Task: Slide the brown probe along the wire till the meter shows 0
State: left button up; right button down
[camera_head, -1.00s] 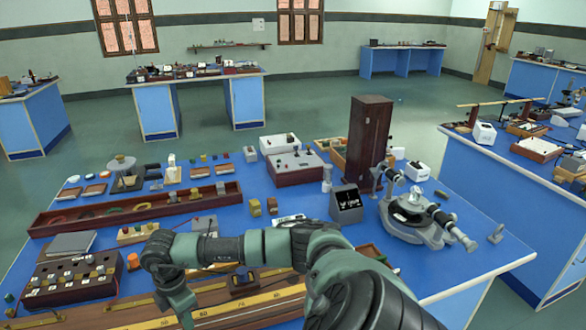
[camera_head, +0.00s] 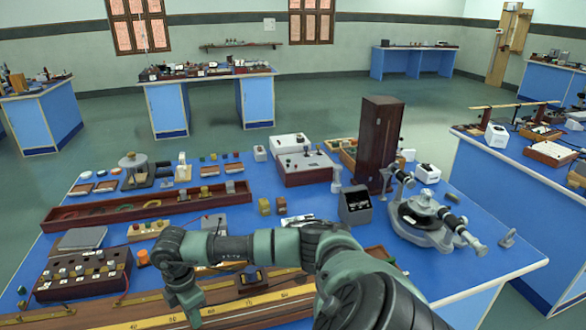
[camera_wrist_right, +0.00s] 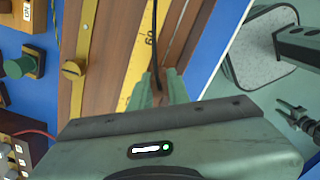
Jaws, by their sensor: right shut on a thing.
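The long wooden wire board with a yellow scale (camera_head: 262,302) runs across the front of the bench; its wire is too fine to make out. My right gripper (camera_wrist_right: 158,88) is over this scale near the 60 mark, its fingers shut on the brown probe (camera_wrist_right: 157,76), mostly hidden between them. A black lead rises from the probe. In the head view the fingertips are hidden behind my own arm and the frame's bottom edge. A dark box with a white-marked face (camera_head: 355,205), possibly the meter, stands mid-bench; its reading is too small.
A dark resistance box (camera_head: 84,272) is at the bench's left. A long red-brown tray (camera_head: 150,207) lies behind the board. A grey spectrometer (camera_head: 425,220) stands at the right, before a tall brown cabinet (camera_head: 378,145). Blue bench top is free near the right edge.

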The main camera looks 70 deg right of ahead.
jog(key=shift+s+f, duration=0.2)
jog(key=shift+f, duration=0.1)
dwell(0.5)
jog(key=c, duration=1.3)
grip_release()
jog(key=shift+w, duration=0.1)
jog(key=shift+w+d+r, duration=0.1)
jog(key=shift+w, duration=0.05)
jog(key=shift+r, duration=0.1)
notch_tip(320, 180, up, 8)
jog(key=shift+f+b, duration=0.2)
jog(key=shift+b, duration=0.6)
